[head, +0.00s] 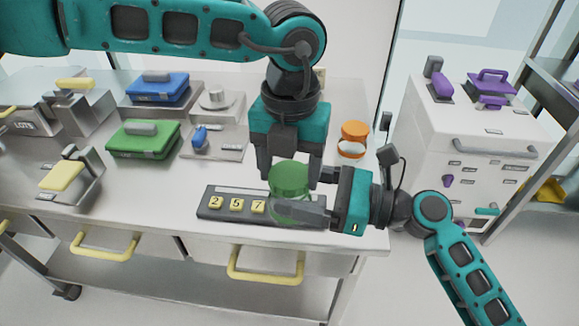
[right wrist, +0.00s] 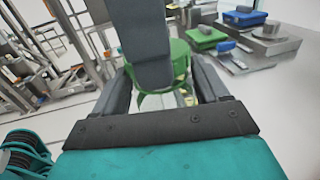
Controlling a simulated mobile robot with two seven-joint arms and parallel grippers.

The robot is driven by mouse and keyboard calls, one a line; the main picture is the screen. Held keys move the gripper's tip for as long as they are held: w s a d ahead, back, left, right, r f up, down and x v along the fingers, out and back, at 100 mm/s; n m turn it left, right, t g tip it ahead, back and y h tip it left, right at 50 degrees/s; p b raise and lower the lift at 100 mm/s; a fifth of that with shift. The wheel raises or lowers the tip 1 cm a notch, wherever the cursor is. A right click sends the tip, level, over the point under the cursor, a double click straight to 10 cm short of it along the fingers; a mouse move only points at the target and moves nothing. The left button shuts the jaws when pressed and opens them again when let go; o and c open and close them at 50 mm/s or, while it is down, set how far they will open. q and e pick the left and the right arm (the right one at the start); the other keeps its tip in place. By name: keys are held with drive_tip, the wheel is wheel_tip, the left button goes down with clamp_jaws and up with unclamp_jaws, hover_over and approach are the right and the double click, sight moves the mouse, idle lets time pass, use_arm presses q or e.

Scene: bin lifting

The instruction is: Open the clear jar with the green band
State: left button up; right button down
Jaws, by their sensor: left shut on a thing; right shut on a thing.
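The clear jar with the green band (head: 290,192) stands upright at the right end of a grey strip near the table's front edge. Its upper part looks green and its lower part clear. My left gripper (head: 289,170) reaches down from above and is shut on the jar's top. My right gripper (head: 308,194) comes from the right and is shut around the jar's body. In the right wrist view the jar (right wrist: 180,55) sits between the right fingers (right wrist: 163,88), partly hidden by a dark grey part of my left gripper. Whether the lid is loose cannot be told.
The grey strip (head: 235,213) holds yellow tiles 2, 5 and 7. An orange-lidded jar (head: 353,132) stands behind my right gripper. Green (head: 144,138) and blue (head: 158,87) boxes and metal fixtures fill the left. A white cabinet (head: 480,120) stands right, beyond a gap.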

use_arm(q)
drive_tip(key=shift+r, duration=0.9)
